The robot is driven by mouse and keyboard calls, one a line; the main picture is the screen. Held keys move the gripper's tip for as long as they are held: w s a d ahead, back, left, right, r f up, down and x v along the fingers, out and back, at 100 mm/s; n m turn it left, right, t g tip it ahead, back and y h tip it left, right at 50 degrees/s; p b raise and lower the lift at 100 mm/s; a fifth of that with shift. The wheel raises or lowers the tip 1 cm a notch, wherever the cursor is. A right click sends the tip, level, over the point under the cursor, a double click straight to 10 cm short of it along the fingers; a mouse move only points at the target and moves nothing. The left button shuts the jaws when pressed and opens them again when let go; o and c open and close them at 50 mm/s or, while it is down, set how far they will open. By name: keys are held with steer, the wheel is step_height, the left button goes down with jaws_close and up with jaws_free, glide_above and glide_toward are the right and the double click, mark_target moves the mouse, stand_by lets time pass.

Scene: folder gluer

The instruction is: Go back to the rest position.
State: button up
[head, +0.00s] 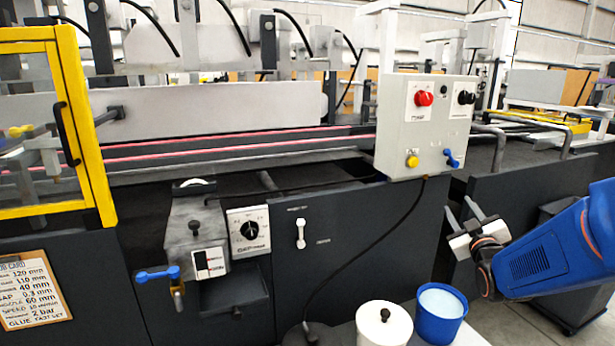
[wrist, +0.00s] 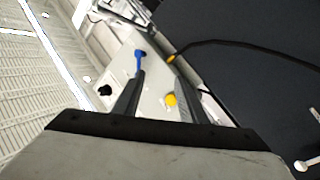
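My gripper (head: 466,212) is at the right in the head view, at the end of my blue arm. Its two fingers stand apart with nothing visible between them. It is in front of the machine's dark side panels, to the right of and lower than the grey control box (head: 424,125). In the wrist view my gripper's two dark fingers (wrist: 158,100) are spread. Beyond them is the control box (wrist: 150,103), seen tilted, with its blue switch (wrist: 139,56) and yellow knob (wrist: 170,99). The fingers look apart from the box.
A white lidded pot (head: 384,325) and a blue tub (head: 440,312) stand at the bottom, below my gripper. A black cable hangs from the control box. At the left are a yellow-framed guard door (head: 100,150), a glue unit with a dial (head: 250,230) and a job card (head: 32,292).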

steer(key=s+a+f+m+g, duration=0.1)
steer(key=s+a+f+g, duration=0.2)
steer(key=s, duration=0.8)
steer(key=s+a+f+m+g+y, duration=0.1)
steer(key=s+a+f+g, duration=0.3)
steer(key=s, duration=0.7)
steer(key=s+a+f+m+g+y, duration=0.1)
steer(key=s+a+f+m+g, duration=0.2)
steer(key=s+a+g, duration=0.4)
steer(key=s+f, duration=0.1)
steer(key=s, duration=0.4)
steer(key=shift+s, duration=0.1)
